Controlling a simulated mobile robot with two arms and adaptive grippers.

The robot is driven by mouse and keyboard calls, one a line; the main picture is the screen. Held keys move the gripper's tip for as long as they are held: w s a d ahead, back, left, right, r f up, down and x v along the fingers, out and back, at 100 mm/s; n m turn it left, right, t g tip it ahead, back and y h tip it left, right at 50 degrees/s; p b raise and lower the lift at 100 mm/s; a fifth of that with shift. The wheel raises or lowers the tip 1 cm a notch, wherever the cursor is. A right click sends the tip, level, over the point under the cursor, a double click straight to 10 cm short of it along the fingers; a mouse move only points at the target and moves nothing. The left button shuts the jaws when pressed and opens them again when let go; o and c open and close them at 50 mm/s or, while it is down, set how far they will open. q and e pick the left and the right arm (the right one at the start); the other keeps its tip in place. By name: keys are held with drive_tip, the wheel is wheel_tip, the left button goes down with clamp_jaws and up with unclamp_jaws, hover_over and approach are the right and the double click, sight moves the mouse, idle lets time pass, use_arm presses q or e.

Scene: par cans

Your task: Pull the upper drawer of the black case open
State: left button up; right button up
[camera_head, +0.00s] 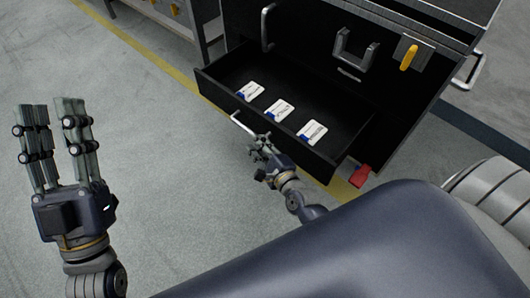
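The black case (310,45) stands at the upper right. One of its drawers (347,143) is pulled out towards me, with three white and blue packets inside, one of them the middle packet (280,110). I cannot tell for sure whether it is the upper drawer. A pale bar handle (240,124) is on the drawer's front. My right gripper (262,146) is at the right end of this handle, in front of the drawer; its grip is too small to make out. My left gripper (52,128) is open and empty at the far left, away from the case.
A grey bracket-shaped handle (356,52) and a yellow latch (409,57) are on the case above the drawer. A red piece (360,176) is by its lower right corner. A metal rack (190,22) stands behind left. The floor at left is clear.

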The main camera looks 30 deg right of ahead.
drive_tip(key=shift+v, duration=2.25)
